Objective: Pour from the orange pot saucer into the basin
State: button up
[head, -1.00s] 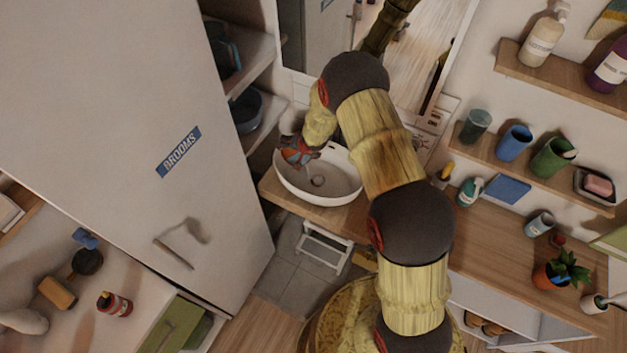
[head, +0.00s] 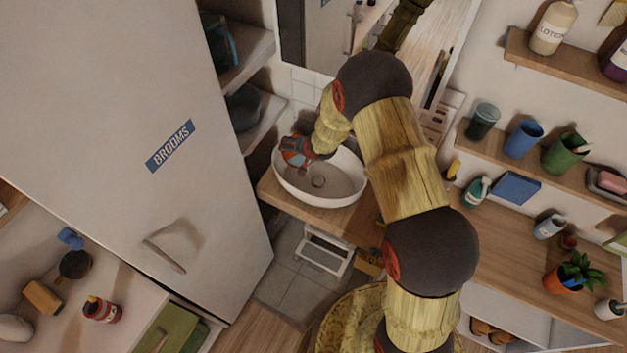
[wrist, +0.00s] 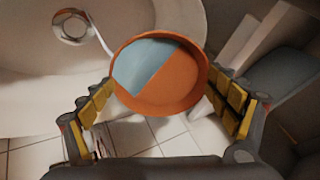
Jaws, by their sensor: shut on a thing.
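The orange pot saucer (wrist: 180,85) is a shallow round dish between the fingers of my gripper (wrist: 160,88) in the wrist view. The gripper is shut on it at both sides. Blue-grey liquid (wrist: 142,66) covers the saucer's upper left, with a straight diagonal edge, so the saucer looks tilted. A thin pale streak (wrist: 98,34) runs from the saucer's rim toward the drain. In the head view the saucer (head: 291,158) is small and partly hidden by the gripper, over the left part of the white oval basin (head: 340,195). The basin's drain (wrist: 72,27) shows in the wrist view.
The basin stands on a wooden counter (head: 300,215). A tall cabinet marked BROOMS (head: 130,130) and open shelves (head: 262,120) stand close on the left, a mirror (head: 310,40) behind. Cups (head: 523,139) and a potted plant (head: 573,272) stand on the right.

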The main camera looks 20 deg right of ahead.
jog(key=shift+s+d+t+b, duration=0.2)
jog(key=shift+s+t+b, duration=0.1)
jog(key=shift+b, duration=0.55)
jog(key=shift+s+r+b, duration=0.1)
jog(key=shift+s+b, duration=0.1)
jog(key=shift+b, duration=0.3)
jog(key=shift+s+d+r+t+y+b, duration=0.2)
jog(key=shift+s+t+y+b, duration=0.25)
jog(key=shift+b, duration=0.7)
jog(key=shift+s+d+r+t+y+b, duration=0.25)
jog(key=shift+t+b, duration=0.4)
jog(key=shift+b, duration=1)
jog(key=shift+s+d+r+t+y+b, duration=0.1)
jog(key=shift+s+t+y+b, duration=0.35)
jog(key=shift+b, duration=1.15)
